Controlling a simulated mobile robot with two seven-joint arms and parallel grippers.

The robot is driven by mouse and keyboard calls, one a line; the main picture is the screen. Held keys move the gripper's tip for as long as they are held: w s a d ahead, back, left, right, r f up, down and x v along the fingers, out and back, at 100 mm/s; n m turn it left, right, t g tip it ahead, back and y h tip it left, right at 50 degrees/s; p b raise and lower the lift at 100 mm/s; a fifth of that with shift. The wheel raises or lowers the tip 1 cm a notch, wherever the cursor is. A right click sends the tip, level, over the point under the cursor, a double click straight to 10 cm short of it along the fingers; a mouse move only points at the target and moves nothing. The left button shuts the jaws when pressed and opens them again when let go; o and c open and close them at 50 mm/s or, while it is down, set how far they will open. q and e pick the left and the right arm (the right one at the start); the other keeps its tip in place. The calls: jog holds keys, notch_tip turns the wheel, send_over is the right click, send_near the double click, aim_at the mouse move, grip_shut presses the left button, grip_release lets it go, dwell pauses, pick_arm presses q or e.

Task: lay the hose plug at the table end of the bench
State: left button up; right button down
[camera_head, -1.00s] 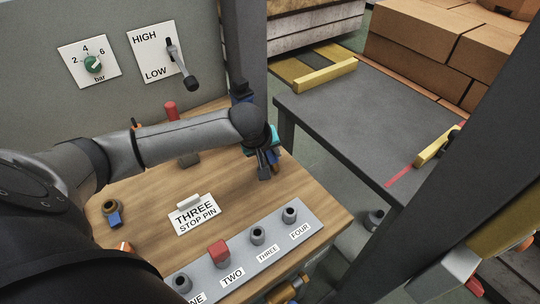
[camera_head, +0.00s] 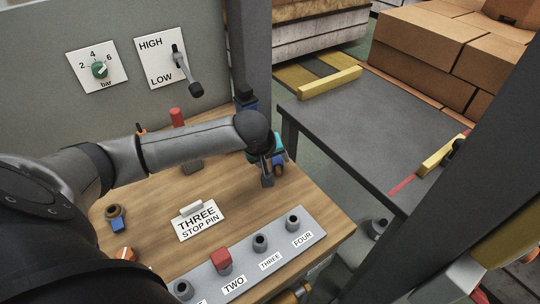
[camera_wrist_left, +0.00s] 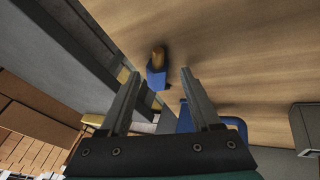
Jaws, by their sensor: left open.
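A blue plug with a brass-coloured end, which looks like the hose plug (camera_head: 279,166), lies on the wooden bench (camera_head: 310,212) near its right end, the side facing the grey table (camera_head: 375,120). It shows in the left wrist view (camera_wrist_left: 157,70), just beyond the fingertips and between their lines. My left gripper (camera_head: 267,183) is close beside it, pointing down at the bench top. In the left wrist view its fingers (camera_wrist_left: 160,75) are apart with nothing held between them. The arm and gripper hide part of the bench. My right gripper is not seen.
A grey strip with sockets (camera_head: 260,244) and a red block (camera_head: 221,260) lies along the bench front. A blue-and-brass fitting (camera_head: 116,216) is at left. A gap separates bench and table. A dark post crosses the right side.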

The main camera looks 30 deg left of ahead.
pick_arm(q)
jog(key=p+v, duration=0.3)
jog(key=v, duration=0.9)
jog(key=shift+d+f, duration=0.1)
